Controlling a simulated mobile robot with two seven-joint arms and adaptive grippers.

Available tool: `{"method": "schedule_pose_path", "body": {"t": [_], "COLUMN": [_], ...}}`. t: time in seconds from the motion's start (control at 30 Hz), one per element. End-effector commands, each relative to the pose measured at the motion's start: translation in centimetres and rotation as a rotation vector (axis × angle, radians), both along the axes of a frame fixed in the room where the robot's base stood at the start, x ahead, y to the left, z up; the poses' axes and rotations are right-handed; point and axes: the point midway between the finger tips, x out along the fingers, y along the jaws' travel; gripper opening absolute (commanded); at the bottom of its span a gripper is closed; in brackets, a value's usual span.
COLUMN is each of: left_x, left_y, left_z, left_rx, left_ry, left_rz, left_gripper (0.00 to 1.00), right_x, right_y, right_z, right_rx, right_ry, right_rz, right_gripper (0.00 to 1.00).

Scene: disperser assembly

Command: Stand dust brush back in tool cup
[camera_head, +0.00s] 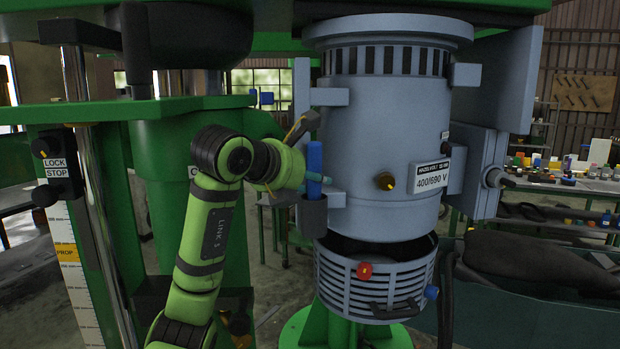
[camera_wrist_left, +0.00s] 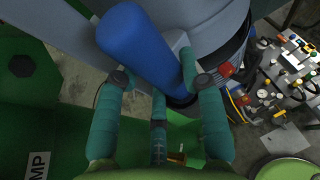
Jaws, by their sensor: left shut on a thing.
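The dust brush shows as a thick blue handle (camera_head: 314,161), upright over the dark grey tool cup (camera_head: 312,217) on the side of the grey motor. Its lower end meets the cup's mouth in the head view; I cannot tell how deep it sits. My left gripper (camera_head: 316,178) is shut on the handle, just above the cup. In the left wrist view, the teal fingers of my left gripper (camera_wrist_left: 160,80) lie around the blue handle (camera_wrist_left: 145,50). The bristles are hidden. My right gripper is not in view.
The large grey motor (camera_head: 385,140) stands right beside the cup, with a slatted lower ring (camera_head: 370,285) below. A green column and platform (camera_head: 160,107) stand to the left. A bench with small items (camera_head: 585,180) is far back right.

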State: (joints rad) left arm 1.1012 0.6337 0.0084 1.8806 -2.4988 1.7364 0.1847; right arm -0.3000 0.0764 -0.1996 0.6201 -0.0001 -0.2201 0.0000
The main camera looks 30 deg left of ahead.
Motion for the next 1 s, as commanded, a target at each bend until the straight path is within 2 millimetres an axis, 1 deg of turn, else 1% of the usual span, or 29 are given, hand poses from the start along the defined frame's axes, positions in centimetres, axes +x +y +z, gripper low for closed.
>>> {"method": "schedule_pose_path", "body": {"t": [0.03, 0.1, 0.13, 0.67, 0.77, 0.87, 0.9, 1.0], "left_x": [0.0, 0.0, 0.0, 0.1, 0.1, 0.1, -0.8, -2.9], "left_y": [0.0, -0.1, -0.1, -0.1, -0.1, -0.2, 0.0, 0.1], "left_z": [-0.5, -0.5, -0.6, -0.5, 0.1, 1.5, 1.2, 1.8], "left_rx": [0.0, 0.0, 0.0, -0.002, -0.002, -0.004, -0.001, 0.003], "left_ry": [0.012, 0.015, 0.017, 0.015, 0.013, 0.01, 0.007, 0.005], "left_rz": [0.0, -0.001, -0.001, -0.002, -0.002, -0.003, 0.001, 0.002], "left_gripper": [0.0, 0.0, 0.5, 0.5, 0.5, 0.5, 0.5, 0.5], "right_x": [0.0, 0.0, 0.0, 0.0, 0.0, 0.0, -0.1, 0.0], "right_y": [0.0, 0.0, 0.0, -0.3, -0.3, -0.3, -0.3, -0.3], "right_z": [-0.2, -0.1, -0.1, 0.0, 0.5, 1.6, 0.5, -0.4], "right_rx": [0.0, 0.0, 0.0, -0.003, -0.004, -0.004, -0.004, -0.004], "right_ry": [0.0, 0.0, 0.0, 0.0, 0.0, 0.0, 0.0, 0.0], "right_rz": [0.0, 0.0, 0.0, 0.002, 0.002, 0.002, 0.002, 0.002], "right_gripper": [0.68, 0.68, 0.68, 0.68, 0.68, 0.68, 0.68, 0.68]}}
